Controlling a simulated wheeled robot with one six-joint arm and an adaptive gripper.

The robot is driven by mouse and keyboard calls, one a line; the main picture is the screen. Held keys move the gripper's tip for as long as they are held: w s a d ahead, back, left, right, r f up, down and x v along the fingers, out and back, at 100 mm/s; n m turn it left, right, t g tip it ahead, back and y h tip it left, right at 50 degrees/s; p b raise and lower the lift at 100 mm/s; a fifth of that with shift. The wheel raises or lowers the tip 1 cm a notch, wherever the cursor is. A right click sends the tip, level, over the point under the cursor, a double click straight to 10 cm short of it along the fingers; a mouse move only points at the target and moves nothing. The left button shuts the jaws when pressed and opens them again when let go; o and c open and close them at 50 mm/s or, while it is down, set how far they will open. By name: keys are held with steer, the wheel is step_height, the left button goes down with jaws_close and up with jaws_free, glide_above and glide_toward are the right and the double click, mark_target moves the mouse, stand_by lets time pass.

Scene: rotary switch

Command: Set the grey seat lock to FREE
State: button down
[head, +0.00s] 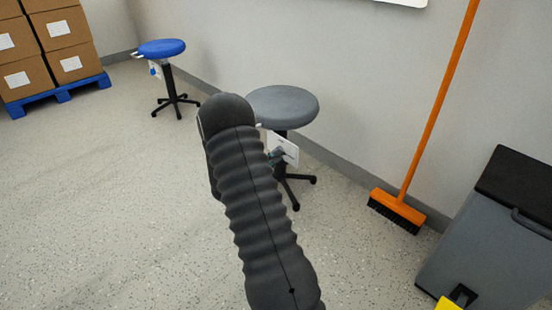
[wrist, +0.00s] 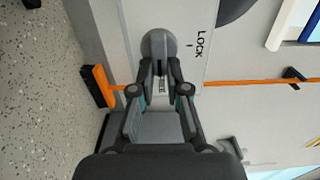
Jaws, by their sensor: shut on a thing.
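The grey stool (head: 283,104) stands near the wall, with a white plate (head: 284,148) below its seat. In the wrist view the white plate (wrist: 188,75) bears a round grey knob (wrist: 158,44). LOCK is printed to the right of the knob, beside a short tick. My gripper (wrist: 160,70) is shut on the knob's grip, which points down in the picture. In the head view my gripper (head: 276,157) is at the plate, largely hidden behind my dark arm.
A blue stool (head: 162,47) stands farther left, with boxes (head: 66,40) on a blue pallet behind. An orange broom (head: 403,205) leans on the wall at the right, near a grey bin (head: 487,240). The floor at left is clear.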

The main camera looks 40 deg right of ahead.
steer(key=shift+w+a, duration=0.1)
steer(key=shift+w, duration=0.1)
steer(key=c, duration=1.2)
jaws_free()
steer(key=shift+o, duration=0.2)
steer(key=shift+s, duration=0.1)
steer(key=a, duration=1.2)
steer(key=shift+s, duration=0.45)
